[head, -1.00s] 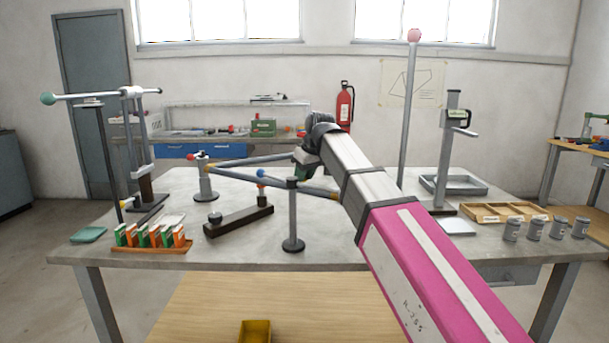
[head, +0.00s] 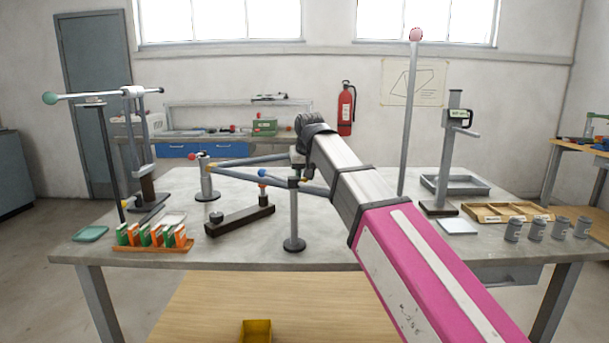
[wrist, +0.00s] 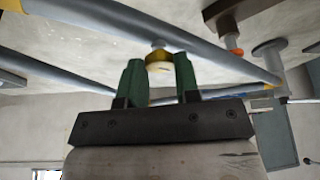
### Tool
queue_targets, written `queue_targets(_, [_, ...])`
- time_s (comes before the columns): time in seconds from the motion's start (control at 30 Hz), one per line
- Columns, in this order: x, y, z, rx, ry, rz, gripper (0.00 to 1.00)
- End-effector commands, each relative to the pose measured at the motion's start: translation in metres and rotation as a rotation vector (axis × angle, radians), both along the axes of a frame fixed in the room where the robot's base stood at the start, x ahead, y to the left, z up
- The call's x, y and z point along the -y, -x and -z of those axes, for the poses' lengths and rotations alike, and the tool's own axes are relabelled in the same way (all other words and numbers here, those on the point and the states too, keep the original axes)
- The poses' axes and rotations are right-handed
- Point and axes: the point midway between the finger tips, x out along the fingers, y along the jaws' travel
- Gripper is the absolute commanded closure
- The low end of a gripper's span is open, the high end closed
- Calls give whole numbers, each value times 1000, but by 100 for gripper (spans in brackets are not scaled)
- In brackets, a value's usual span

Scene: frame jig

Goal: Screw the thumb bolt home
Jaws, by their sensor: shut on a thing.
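My gripper (wrist: 160,75) has its two green fingers closed on the sides of a yellow round knob, the thumb bolt (wrist: 159,57), in the wrist view. A short grey piece joins the knob to a long blue-grey tube (wrist: 100,22) of the frame. In the head view the tube frame (head: 232,161) rests on upright posts, one with a red ball (head: 202,154) and one with a blue ball (head: 262,172). My gripper (head: 298,160) is at the frame's far right side there, partly behind my arm. The bolt is hidden in the head view, and I cannot tell how deep it sits.
A dark bar with knobs (head: 240,219) lies on the table (head: 350,252) below the frame. A post with a green-ended arm (head: 105,95) stands left, a tall pink-topped pole (head: 412,110) right. Orange and green blocks (head: 150,234) stand at the front left.

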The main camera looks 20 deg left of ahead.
Motion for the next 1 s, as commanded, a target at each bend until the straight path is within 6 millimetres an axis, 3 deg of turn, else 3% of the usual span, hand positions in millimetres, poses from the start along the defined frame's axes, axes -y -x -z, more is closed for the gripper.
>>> queue_targets(0.3, [0, 0, 0, 0, 0, 1, 94])
queue_targets(0.33, [0, 0, 0, 0, 0, 1, 67])
queue_targets(0.4, [0, 0, 0, 0, 0, 0, 44])
queue_targets(0.77, [0, 1, -3, 0, 0, 0, 44])
queue_targets(1.0, [6, 10, -28, 2, -1, 0, 44])
